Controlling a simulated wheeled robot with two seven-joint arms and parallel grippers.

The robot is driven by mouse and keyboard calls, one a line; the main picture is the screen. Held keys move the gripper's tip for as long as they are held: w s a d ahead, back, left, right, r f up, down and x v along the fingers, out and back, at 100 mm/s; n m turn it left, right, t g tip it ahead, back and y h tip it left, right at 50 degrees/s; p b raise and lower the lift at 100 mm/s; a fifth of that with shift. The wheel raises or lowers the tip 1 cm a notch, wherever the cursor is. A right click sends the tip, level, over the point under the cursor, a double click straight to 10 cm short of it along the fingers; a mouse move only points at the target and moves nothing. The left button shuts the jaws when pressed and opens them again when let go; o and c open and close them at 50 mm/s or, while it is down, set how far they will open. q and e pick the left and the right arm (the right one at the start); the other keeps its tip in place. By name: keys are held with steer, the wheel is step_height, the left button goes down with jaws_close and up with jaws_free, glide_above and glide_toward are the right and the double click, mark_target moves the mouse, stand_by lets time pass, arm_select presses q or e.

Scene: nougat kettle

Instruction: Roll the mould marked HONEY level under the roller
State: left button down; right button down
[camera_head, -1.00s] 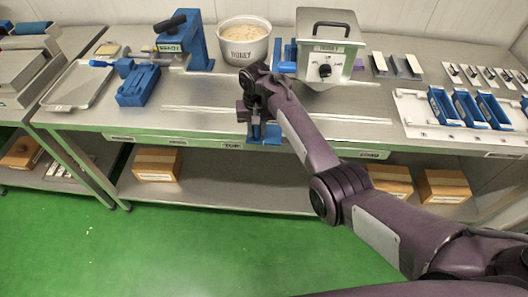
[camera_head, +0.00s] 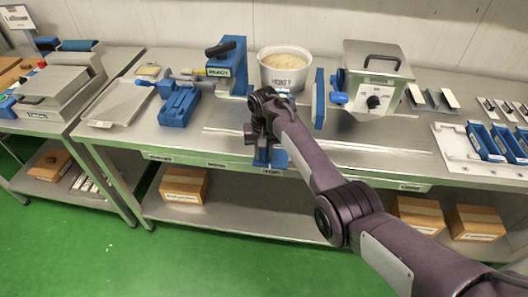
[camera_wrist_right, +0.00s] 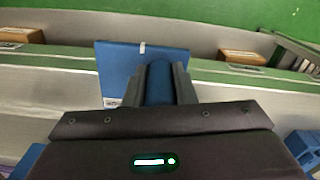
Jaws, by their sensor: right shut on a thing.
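My right gripper (camera_head: 264,140) is at the table's front edge, below the white pot in the head view. It is shut on a blue piece (camera_head: 270,158); in the right wrist view the fingers clasp its blue handle (camera_wrist_right: 159,85), with a flat blue plate (camera_wrist_right: 118,62) beyond. I cannot tell whether this piece is a mould. Several blue trays (camera_head: 483,141) lie on a white board at the right; no HONEY mark is readable on them. A dark blue roller (camera_head: 78,45) shows on the steel machine at the far left. My left gripper is out of view.
A white pot marked HONEY (camera_head: 285,70) stands at the back, between a blue press (camera_head: 228,68) and a steel box (camera_head: 375,78) with an upright blue plate (camera_head: 319,98). A steel tray (camera_head: 117,102) and blue fixture (camera_head: 178,106) lie left. Boxes sit on the lower shelf.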

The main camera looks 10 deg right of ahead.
steer(key=c, duration=1.3)
jaws_free()
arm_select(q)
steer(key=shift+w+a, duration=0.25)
arm_select(e)
steer(key=shift+o, duration=0.5)
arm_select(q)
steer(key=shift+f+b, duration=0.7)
arm_select(e)
step_height(320, 180, up, 8)
steer(key=shift+f, duration=0.1)
